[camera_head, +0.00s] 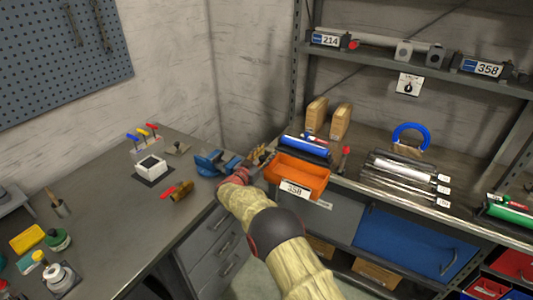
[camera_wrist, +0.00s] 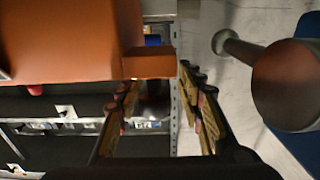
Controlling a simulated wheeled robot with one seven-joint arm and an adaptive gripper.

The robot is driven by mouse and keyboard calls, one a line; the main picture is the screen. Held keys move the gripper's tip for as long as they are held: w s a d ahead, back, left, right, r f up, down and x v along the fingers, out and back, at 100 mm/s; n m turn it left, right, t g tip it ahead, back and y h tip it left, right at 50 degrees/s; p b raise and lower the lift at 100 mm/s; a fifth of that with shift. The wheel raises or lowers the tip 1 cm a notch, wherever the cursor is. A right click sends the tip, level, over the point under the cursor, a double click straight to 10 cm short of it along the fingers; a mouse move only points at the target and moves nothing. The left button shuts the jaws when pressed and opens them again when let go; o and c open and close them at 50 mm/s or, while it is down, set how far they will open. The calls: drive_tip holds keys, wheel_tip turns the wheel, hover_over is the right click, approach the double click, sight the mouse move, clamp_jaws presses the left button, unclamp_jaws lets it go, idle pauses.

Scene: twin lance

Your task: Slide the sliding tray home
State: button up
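The sliding tray is an orange open-topped bin (camera_head: 297,176) with a white "358" label on its front. It sits at the front edge of the shelf unit and sticks out over that edge. In the wrist view, the orange tray (camera_wrist: 70,40) fills the upper left, and a small orange tab (camera_wrist: 150,62) juts from it. My gripper (camera_head: 262,160) is at the tray's left side. In the wrist view, my gripper (camera_wrist: 160,80) has its fingers spread, with the tab just ahead of the gap between them. I cannot tell whether they touch it.
A blue vise (camera_head: 210,162) stands on the bench left of my gripper. Blue cylinders (camera_head: 305,145) lie behind the tray, and metal rods (camera_head: 405,178) lie to its right. A grey drawer (camera_head: 333,215) and a blue one (camera_head: 405,245) are below.

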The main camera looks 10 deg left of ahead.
drive_tip(key=v, duration=1.1)
drive_tip(key=shift+s, duration=0.15)
drive_tip(key=shift+a, duration=0.1)
drive_tip(key=w+d+r+n+y, duration=0.1)
drive_tip(key=w+d+r+y, duration=0.15)
drive_tip(key=r, duration=0.55)
drive_tip(key=w+d+r+n+y, duration=0.1)
drive_tip(key=w+d+r+y, duration=0.15)
drive_tip(key=r, duration=0.45)
drive_tip(key=s+d+r+n+g+y, duration=0.25)
drive_tip(key=s+d+r+y, duration=0.25)
drive_tip(key=s+d+r, duration=0.6)
drive_tip(key=s+d+f+g+h, duration=0.1)
drive_tip(key=s+d+f+g, duration=0.2)
drive_tip(key=s+d, duration=0.6)
drive_tip(key=s+d+f+g+h, duration=0.2)
drive_tip(key=s+d, duration=0.7)
drive_tip(key=s, duration=0.9)
drive_tip(key=s+d+f+g+h, duration=0.1)
drive_tip(key=s+d+f+g, duration=0.3)
drive_tip(key=s+d, duration=0.5)
drive_tip(key=s+f+m, duration=0.1)
drive_tip(key=s+f, duration=0.1)
drive_tip(key=s, duration=0.2)
drive_tip(key=shift+s+d, duration=0.2)
